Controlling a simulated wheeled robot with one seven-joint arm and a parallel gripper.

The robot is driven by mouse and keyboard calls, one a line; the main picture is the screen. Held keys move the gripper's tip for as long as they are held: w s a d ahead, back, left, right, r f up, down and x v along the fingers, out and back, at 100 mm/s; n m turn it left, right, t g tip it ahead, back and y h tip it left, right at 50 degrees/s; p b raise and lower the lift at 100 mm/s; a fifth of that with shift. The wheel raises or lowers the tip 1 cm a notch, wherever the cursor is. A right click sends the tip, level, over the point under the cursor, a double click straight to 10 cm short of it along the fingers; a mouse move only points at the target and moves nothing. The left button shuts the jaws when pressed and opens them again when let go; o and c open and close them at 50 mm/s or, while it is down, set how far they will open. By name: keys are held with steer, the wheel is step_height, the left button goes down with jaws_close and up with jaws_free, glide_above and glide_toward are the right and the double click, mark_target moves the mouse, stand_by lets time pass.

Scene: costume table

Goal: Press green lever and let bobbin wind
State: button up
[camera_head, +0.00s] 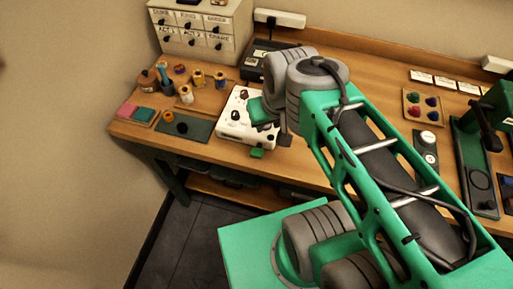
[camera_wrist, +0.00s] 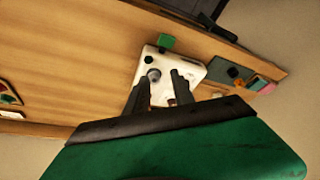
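The white winder box (camera_head: 233,128) stands near the table's left front, with dark and reddish round parts on top. It also shows in the wrist view (camera_wrist: 190,68). The green lever (camera_head: 257,153) sticks out at the box's front edge; in the wrist view the lever (camera_wrist: 166,41) is beyond my fingertips. A grey round part (camera_wrist: 153,75), possibly the bobbin or its spindle, shows between the fingers; I cannot tell which. My gripper (camera_wrist: 160,80) is open and empty above the box, apart from the lever.
A dark green mat (camera_head: 186,127) with an orange spool lies left of the box. A labelled drawer cabinet (camera_head: 205,32) stands at the back. A tray of coloured pieces (camera_head: 421,106) is at the right.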

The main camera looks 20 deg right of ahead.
jaws_close()
stand_by(1.3)
